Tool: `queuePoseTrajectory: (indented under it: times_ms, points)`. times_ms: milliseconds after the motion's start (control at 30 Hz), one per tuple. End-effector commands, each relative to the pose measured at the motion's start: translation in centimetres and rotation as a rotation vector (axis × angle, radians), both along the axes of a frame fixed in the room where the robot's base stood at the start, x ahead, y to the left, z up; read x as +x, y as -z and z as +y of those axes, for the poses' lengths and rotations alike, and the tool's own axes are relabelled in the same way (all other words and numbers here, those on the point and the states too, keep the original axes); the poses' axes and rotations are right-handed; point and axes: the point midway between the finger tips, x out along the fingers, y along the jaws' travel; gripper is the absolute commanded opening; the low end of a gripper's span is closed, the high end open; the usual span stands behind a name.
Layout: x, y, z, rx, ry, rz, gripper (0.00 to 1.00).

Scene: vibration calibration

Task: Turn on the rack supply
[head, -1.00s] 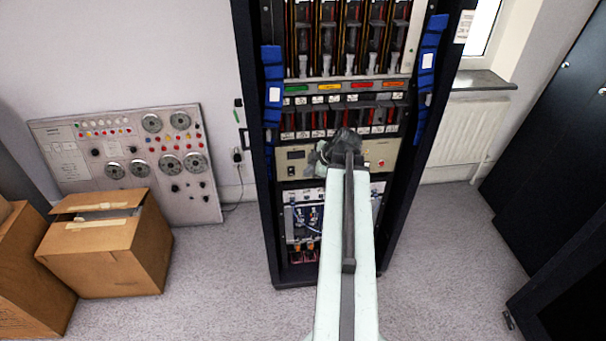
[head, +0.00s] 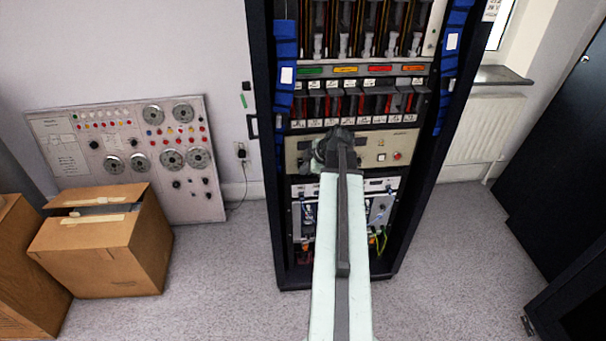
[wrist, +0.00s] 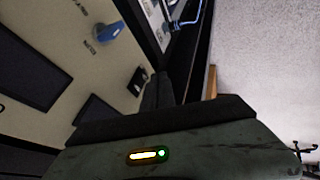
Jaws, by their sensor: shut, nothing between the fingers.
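The rack supply is the beige panel (head: 370,150) midway up the dark rack, with a small red button (head: 397,156) at its right end. My gripper (head: 325,146) is in front of its left half and hides part of it. In the wrist view the beige panel face (wrist: 60,25) fills the left side, with a blue knob (wrist: 108,32), a dark window (wrist: 28,72) and a small dark switch (wrist: 137,80). My gripper (wrist: 158,90) also shows there, its fingers shut and empty, just right of that switch. I cannot tell whether they touch the panel.
The rack (head: 264,200) has blue side straps (head: 285,65) and a unit with cables (head: 380,210) below the supply. A cardboard box (head: 105,250) and a leaning grey panel (head: 130,155) stand left. Grey floor (head: 450,270) is clear to the right.

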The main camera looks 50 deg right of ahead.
Motion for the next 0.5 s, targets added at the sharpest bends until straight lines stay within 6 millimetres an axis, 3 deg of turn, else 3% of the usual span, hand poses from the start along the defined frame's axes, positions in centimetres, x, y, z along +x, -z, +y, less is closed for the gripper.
queuePoseTrajectory:
  times_ms: [133, 500]
  points:
    - [0.28, 0.03, -1.36, 0.001, 0.006, 0.000, 0.00]
    - [0.32, 0.09, -1.22, -0.002, 0.004, -0.003, 0.00]
